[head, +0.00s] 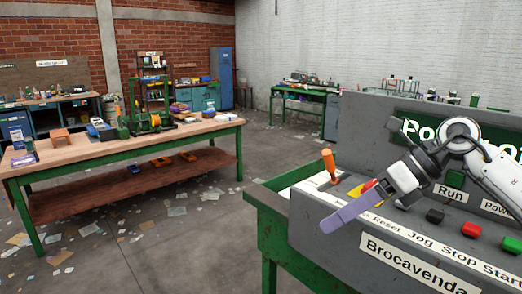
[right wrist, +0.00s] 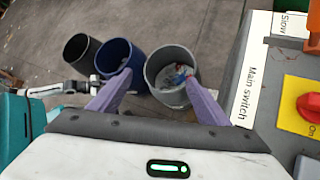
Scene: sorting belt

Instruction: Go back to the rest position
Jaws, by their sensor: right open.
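My right gripper (head: 348,207) is over the grey control panel (head: 330,228), its purple finger pointing left across the label row. In the right wrist view the right gripper (right wrist: 158,84) is open, with nothing between its two purple fingers. The red main switch knob (right wrist: 310,107) on its yellow plate is to the right of the fingers, apart from them. In the head view the gripper and wrist partly hide the panel's labels and knob. My left gripper does not show; a white and black arm part at the left of the wrist view seems mine.
An orange-handled lever (head: 329,166), a red button (head: 435,216) and a green button (head: 482,227) stand on the panel. Black (right wrist: 75,45), blue (right wrist: 112,55) and grey (right wrist: 158,62) bins stand below. A wooden workbench (head: 90,160) is at left, with littered open floor between.

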